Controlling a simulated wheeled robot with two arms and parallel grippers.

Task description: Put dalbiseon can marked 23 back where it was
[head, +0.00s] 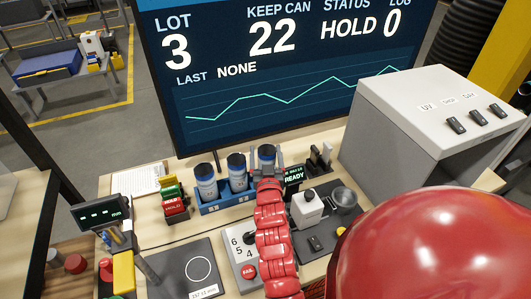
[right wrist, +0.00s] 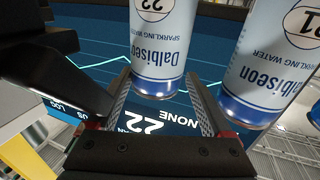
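Three white-and-blue Dalbiseon cans stand upright in a blue rack (head: 214,207): a left can (head: 206,181), a middle can (head: 237,172) and a right can (head: 267,153). In the right wrist view, which is upside down, one can is marked 22 (right wrist: 160,50) and its neighbour 21 (right wrist: 270,65). I see no 23; the left can's number is too small to read. My right gripper (right wrist: 160,85) is open, its fingers apart, with the top of can 22 at its fingertips. I cannot tell whether they touch. In the head view, it (head: 268,173) is at the right can. My left gripper is out of view.
A large screen (head: 270,70) behind the rack reads KEEP CAN 22, LAST NONE. A grey box (head: 410,105) with switches stands at the right. A red HOLD block (head: 174,207) is left of the rack. A dark pad (head: 185,268) with a white circle lies empty in front.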

